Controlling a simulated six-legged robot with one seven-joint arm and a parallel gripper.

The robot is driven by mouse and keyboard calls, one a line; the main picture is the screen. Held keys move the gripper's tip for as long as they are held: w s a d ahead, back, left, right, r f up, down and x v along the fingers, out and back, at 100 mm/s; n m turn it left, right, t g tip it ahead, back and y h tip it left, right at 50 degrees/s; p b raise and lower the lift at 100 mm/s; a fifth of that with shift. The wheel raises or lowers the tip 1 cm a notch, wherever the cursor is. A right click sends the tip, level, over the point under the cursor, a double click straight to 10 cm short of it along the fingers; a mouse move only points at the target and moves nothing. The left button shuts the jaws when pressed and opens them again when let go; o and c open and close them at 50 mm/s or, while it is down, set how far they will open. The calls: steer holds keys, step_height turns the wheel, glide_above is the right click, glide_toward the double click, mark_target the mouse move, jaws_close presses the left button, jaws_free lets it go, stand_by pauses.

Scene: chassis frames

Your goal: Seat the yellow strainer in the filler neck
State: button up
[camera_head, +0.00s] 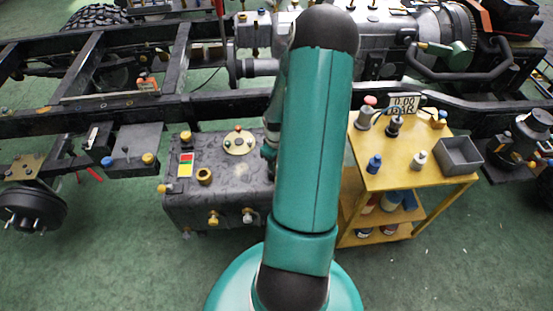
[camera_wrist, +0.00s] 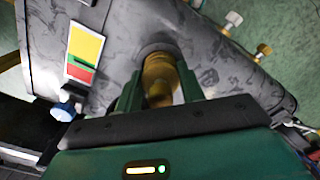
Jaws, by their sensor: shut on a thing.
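In the wrist view, my gripper (camera_wrist: 158,95) has its two green fingers shut on the yellow strainer (camera_wrist: 158,72), which shows as a brownish-yellow round piece. Its far end is at a dark grey ring (camera_wrist: 153,47) on the tank top, which looks like the filler neck. I cannot tell whether the strainer is inside the ring or just above it.
A red and yellow label (camera_head: 186,165) and a round plate with knobs (camera_head: 239,142) are on the tank. Brass valves (camera_head: 214,217) stick out of its front. A yellow cart (camera_head: 440,165) with small parts stands to the right. The dark chassis rail (camera_head: 200,108) runs behind.

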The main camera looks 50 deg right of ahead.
steer(key=shift+f, duration=0.5)
steer(key=o, duration=1.1)
steer(key=shift+o, duration=0.2)
step_height(320, 180, up, 13)
steer(key=shift+r, duration=0.4)
